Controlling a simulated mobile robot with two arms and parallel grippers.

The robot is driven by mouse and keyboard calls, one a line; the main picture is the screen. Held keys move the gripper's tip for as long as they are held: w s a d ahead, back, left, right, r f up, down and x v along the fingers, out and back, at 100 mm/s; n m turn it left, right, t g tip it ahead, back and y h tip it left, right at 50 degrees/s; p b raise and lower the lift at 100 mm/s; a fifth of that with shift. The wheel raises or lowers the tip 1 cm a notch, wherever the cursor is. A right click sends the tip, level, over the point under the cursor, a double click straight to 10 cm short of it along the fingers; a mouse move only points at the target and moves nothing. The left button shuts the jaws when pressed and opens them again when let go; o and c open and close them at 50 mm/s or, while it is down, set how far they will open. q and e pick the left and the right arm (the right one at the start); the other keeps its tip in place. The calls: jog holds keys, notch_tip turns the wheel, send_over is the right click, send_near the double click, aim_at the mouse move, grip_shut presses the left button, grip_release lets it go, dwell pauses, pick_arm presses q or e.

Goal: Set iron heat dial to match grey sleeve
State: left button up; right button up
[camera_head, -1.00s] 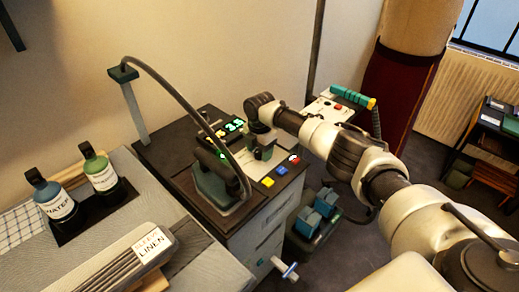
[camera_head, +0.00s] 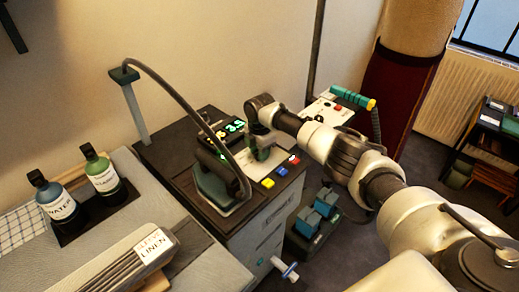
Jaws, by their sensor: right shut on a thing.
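The iron (camera_head: 214,186) stands on a dark pad on the cabinet, with its hose curving over it from a post. A green-lit display (camera_head: 232,127) is behind it; its digits look like 3.5, but are too small to be sure. The grey sleeve (camera_head: 122,262) lies on the padded board at the lower left, with a tag (camera_head: 152,248) reading "SLEEVE LINEN". My right gripper (camera_head: 262,148) points down beside the iron and is shut on a small part, which its fingers hide; I take it for the heat dial. My left gripper is not in view.
Two labelled bottles, one blue (camera_head: 59,207) and one green (camera_head: 102,176), stand in a dark tray at the left. Yellow, blue and red buttons (camera_head: 268,183) line the cabinet's right edge. A teal-handled device (camera_head: 352,97) is behind my right arm.

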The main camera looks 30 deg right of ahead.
jog(key=m+p, duration=0.1)
jog(key=m, duration=0.2)
jog(key=shift+r+m+p, duration=0.1)
jog(key=shift+m+p, duration=0.2)
jog(key=m+p, duration=0.2)
jog(key=m, duration=0.2)
jog(key=shift+m, duration=0.3)
jog(key=m+p, duration=0.1)
jog(key=m, duration=0.2)
jog(key=shift+m, duration=0.3)
jog(key=m+p, duration=0.1)
jog(key=m, duration=0.2)
jog(key=shift+m, duration=0.3)
jog(key=m, duration=0.3)
jog(key=shift+m+p, duration=0.3)
jog(key=shift+p, duration=0.1)
jog(key=m, duration=0.3)
jog(key=shift+m, duration=0.3)
jog(key=m, duration=0.3)
jog(key=shift+m+p, duration=0.3)
jog(key=shift+p, duration=0.05)
jog(key=shift+m, duration=2)
